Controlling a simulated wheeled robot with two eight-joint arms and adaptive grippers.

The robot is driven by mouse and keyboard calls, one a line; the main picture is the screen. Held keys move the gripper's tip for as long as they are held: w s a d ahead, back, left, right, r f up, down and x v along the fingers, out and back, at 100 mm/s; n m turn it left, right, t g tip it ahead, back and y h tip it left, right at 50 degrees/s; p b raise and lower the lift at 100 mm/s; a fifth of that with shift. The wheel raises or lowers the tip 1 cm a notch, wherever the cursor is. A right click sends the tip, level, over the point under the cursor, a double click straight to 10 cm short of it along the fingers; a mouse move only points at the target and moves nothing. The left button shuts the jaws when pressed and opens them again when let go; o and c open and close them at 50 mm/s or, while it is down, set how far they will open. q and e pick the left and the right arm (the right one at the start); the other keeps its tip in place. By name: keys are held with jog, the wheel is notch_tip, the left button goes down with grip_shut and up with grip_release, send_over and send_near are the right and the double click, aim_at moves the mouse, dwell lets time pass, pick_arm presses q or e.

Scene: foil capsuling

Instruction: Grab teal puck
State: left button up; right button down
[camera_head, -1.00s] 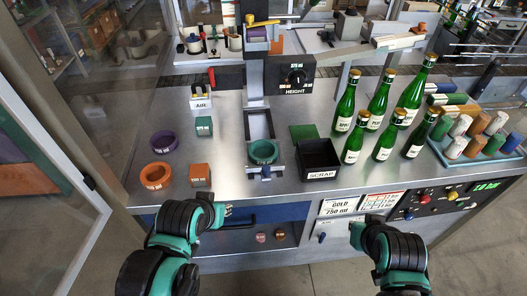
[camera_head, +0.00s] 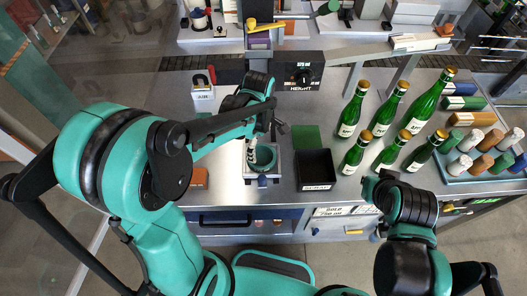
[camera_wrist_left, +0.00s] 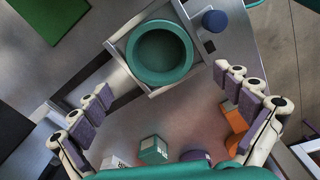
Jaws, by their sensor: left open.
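The teal puck (camera_head: 264,155) is a round ring-like piece with a hollow middle. It sits in the metal holder under the height column, partly hidden by my left gripper in the head view. In the left wrist view the puck (camera_wrist_left: 160,52) shows whole, in its square frame. My left gripper (camera_head: 264,146) is over the holder. In the left wrist view it (camera_wrist_left: 168,88) is open, its padded fingers wide apart with nothing between them, and the puck lies beyond the fingertips. My right arm is at the lower right; its gripper does not show.
The black scrap bin (camera_head: 316,168) stands right of the holder, with several green bottles (camera_head: 352,115) beyond. A blue knob (camera_wrist_left: 214,20) sits beside the puck's frame. A teal block (camera_wrist_left: 153,150), a purple ring (camera_wrist_left: 195,156) and an orange block (camera_wrist_left: 235,120) lie nearby.

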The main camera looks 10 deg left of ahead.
aim_at(261, 160)
pick_arm(q)
jog(key=f, duration=0.2)
jog(key=f+b, duration=0.1)
jog(key=f, duration=0.3)
jog(key=shift+d+f, duration=0.25)
jog(key=shift+f, duration=0.1)
jog(key=c, duration=1.1)
